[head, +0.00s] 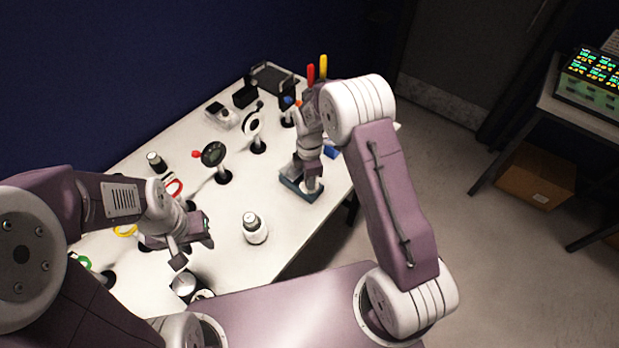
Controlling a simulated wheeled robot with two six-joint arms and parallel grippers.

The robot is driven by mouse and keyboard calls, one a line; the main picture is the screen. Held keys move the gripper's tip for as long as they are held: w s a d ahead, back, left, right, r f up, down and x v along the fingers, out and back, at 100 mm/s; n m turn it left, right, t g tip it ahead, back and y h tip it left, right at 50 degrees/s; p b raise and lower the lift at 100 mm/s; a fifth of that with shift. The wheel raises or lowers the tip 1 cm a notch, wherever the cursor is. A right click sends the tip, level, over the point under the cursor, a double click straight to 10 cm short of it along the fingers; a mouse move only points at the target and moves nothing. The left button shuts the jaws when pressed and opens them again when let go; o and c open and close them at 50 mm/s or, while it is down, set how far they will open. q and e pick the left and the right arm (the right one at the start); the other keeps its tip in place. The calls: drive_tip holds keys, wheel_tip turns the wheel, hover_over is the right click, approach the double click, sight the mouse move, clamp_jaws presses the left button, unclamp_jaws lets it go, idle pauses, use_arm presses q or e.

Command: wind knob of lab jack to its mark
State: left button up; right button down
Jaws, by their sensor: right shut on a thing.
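The lab jack (289,183), with a dark teal base, stands near the right edge of the white table. My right gripper (312,186) points down over it and is shut, apparently on the jack's knob. The knob and its mark are hidden by the gripper, so I cannot read the knob's angle. My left gripper (196,246) hangs over the front left of the table, away from the jack. Its two fingers look spread, with nothing visible between them.
A white bottle (255,230) stands between my grippers. Several dark round stands and dials (214,154) line the far left side of the white table (225,205). Red and yellow handles (323,66) rise at the back. A silver round item (184,285) is near the front.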

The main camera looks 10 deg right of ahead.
drive_tip(key=shift+n, duration=0.4)
drive_tip(key=c, duration=1.2)
unclamp_jaws()
drive_tip(key=shift+r, duration=0.35)
wheel_tip(320, 180, up, 8)
drive_tip(key=shift+r+b, duration=0.2)
drive_tip(key=shift+b, duration=0.6)
drive_tip(key=shift+d, duration=0.1)
